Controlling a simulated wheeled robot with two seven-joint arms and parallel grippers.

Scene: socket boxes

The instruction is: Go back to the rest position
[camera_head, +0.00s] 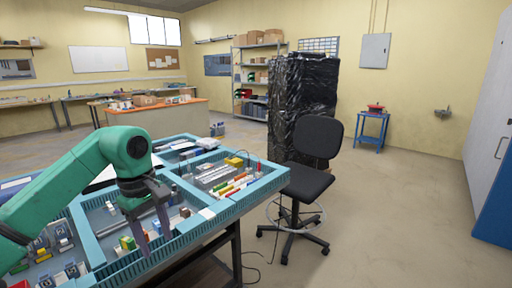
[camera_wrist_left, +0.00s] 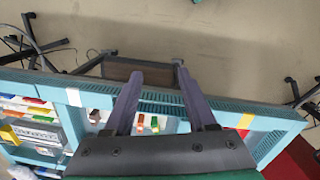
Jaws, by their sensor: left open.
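My left gripper (camera_head: 152,222) is over the front part of the blue table with compartments (camera_head: 235,208) in the head view. Its two fingers point down and stand apart, with nothing seen between them. In the left wrist view, the open fingers (camera_wrist_left: 155,90) reach over the table's blue rim (camera_wrist_left: 85,97), with floor beyond. Small green and yellow parts (camera_head: 127,243) lie in the compartment beside the fingers. My right gripper is in neither view.
A black office chair (camera_head: 310,165) stands close to the table's right side. Black-wrapped goods (camera_head: 300,95) stand behind it. An orange-topped workbench (camera_head: 155,110) is farther back. The floor on the right (camera_head: 400,220) is clear up to a blue and white cabinet (camera_head: 490,140).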

